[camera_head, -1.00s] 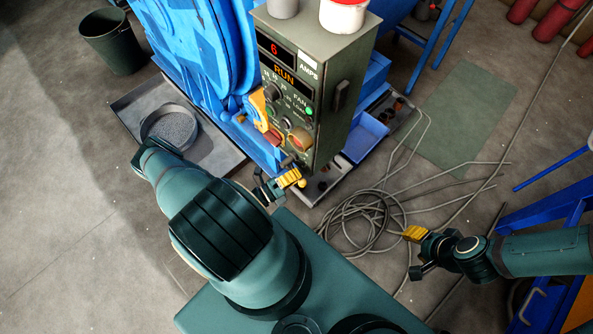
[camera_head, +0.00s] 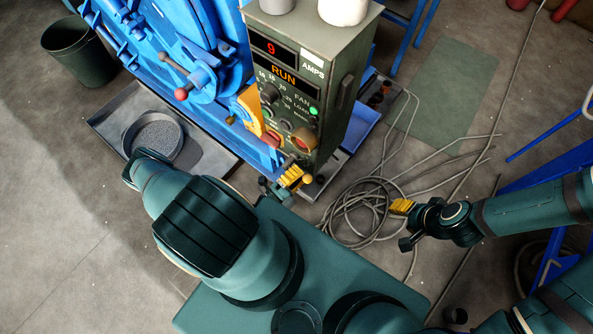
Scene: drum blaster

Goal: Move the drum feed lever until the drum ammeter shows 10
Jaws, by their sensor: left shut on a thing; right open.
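The drum ammeter (camera_head: 271,49) is a red digit display at the top of the grey-green control box (camera_head: 338,85), and it reads 9. Below it an orange display (camera_head: 284,75) reads RUN. My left gripper (camera_head: 293,177) has yellow fingers and is shut on the drum feed lever at the box's lower front. The lever's yellow knob (camera_head: 308,180) shows just right of the fingers; the fingers hide the rest. My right gripper (camera_head: 402,207) is open and empty, apart from the box, above the floor at the right.
The blue drum machine (camera_head: 215,70) stands left of the box, with a red-knobbed handle (camera_head: 181,94) on its door. A round pan (camera_head: 153,137) of shot sits on a tray at left. Coiled cable (camera_head: 355,215) lies on the floor near my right gripper.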

